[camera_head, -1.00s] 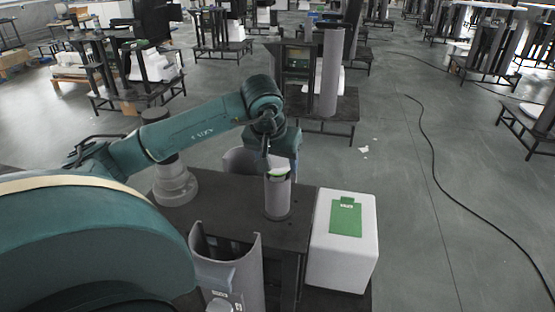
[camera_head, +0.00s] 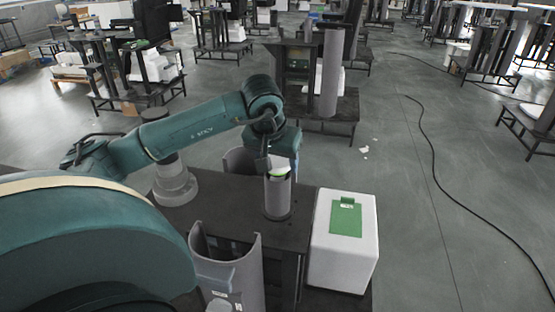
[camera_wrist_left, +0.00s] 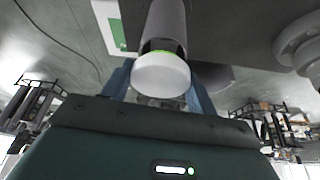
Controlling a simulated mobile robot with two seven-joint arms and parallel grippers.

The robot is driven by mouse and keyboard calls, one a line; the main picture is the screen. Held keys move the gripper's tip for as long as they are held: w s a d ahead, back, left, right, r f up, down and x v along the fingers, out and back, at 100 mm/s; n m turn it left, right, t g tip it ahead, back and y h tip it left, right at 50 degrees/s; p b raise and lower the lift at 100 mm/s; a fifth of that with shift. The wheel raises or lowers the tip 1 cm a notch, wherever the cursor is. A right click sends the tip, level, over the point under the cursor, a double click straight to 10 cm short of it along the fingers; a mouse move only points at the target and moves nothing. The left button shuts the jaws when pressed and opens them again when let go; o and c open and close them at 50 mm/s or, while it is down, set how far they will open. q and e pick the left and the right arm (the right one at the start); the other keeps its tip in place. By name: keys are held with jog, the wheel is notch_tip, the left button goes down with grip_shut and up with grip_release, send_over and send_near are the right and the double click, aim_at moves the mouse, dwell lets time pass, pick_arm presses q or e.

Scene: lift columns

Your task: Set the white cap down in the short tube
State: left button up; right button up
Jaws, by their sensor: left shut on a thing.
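The short grey tube (camera_head: 277,199) stands upright on the dark table. The white cap (camera_head: 280,171), with a green band, is at the tube's top opening. In the left wrist view the cap (camera_wrist_left: 162,76) lies between my two blue fingers, with the tube (camera_wrist_left: 166,22) directly beyond it. My left gripper (camera_head: 268,168) is over the tube's mouth and shut on the cap; it also shows in the left wrist view (camera_wrist_left: 160,88). How deep the cap sits in the tube cannot be told. My right gripper is not in view.
A white box (camera_head: 328,262) with a green label stands right of the dark table (camera_head: 232,205). A wider, cut-open grey tube (camera_head: 250,277) stands in front. A grey round base (camera_head: 174,187) is at the table's left. Another grey curved piece (camera_head: 236,160) is behind the short tube.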

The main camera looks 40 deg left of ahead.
pick_arm(q)
jog(key=shift+f+b, duration=0.25)
jog(key=shift+b, duration=0.05)
dwell(0.6)
jog(key=shift+f, duration=0.2)
jog(key=o, duration=1)
jog(key=shift+r, duration=0.15)
